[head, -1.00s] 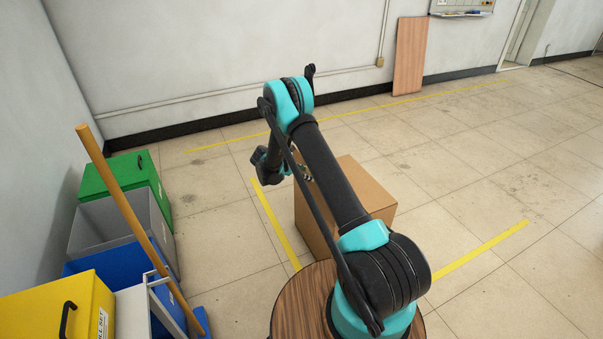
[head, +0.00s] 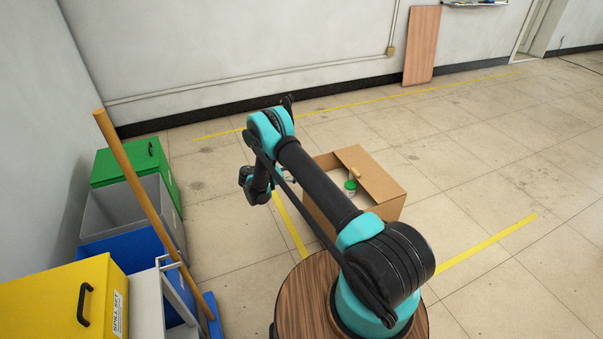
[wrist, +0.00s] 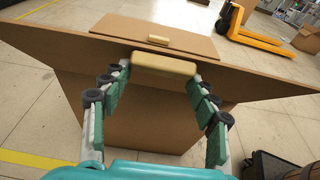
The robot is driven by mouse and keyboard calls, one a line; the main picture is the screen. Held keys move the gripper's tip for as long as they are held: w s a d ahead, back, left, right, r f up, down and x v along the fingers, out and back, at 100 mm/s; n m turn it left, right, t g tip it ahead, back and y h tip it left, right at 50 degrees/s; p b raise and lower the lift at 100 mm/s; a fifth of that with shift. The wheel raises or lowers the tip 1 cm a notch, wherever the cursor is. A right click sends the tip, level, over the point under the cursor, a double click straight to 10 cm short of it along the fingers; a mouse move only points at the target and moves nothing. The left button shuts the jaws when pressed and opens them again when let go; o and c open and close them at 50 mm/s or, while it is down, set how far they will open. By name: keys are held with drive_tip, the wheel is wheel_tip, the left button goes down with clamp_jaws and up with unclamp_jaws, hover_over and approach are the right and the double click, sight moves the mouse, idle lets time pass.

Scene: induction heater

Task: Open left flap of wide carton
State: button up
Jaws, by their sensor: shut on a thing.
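The wide carton (head: 389,208) stands on the floor, partly behind my arm in the head view. Its left side is open, and a green-topped item (head: 350,186) shows inside. The right flap (head: 368,168) lies flat with a small tan handle (head: 355,173); it also shows in the wrist view (wrist: 150,29). My gripper (wrist: 160,73) is shut on the tan handle (wrist: 165,64) of the left flap (wrist: 60,48), a broad brown panel across the wrist view. In the head view my arm hides most of this flap.
Yellow floor lines (head: 290,224) run beside the carton. Coloured bins (head: 128,172) and a leaning wooden pole (head: 140,185) stand at the left. A wooden board (head: 421,45) leans on the back wall.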

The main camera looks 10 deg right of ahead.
drive_tip(key=shift+d, duration=0.1)
drive_tip(key=o, duration=1.7)
drive_tip(key=v, duration=1.2)
drive_tip(key=shift+f, duration=0.15)
